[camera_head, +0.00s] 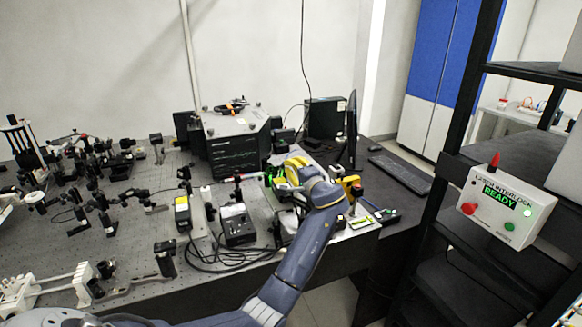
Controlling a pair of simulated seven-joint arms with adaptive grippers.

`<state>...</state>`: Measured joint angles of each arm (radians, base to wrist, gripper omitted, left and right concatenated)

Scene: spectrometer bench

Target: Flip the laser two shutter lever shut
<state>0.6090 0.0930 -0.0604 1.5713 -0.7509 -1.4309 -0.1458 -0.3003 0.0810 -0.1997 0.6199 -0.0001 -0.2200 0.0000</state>
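My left arm comes in from the bottom and reaches over the right part of the optical bench (135,285). Its gripper (277,180) is at the far end of the arm, among small dark, green and yellow parts in front of the large dark instrument box (236,145). The fingers are too small and too mixed with these parts to show whether they are open or shut, or touching anything. I cannot pick out the laser two shutter lever; it may be small or hidden by the arm. My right gripper is not in view.
A black box with cables (237,226) and a yellow-labelled unit (183,214) stand left of the arm. Several optical mounts crowd the bench's left. A monitor (350,132) and keyboard (400,173) are at right. An interlock box (500,206) reading READY hangs on the black rack.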

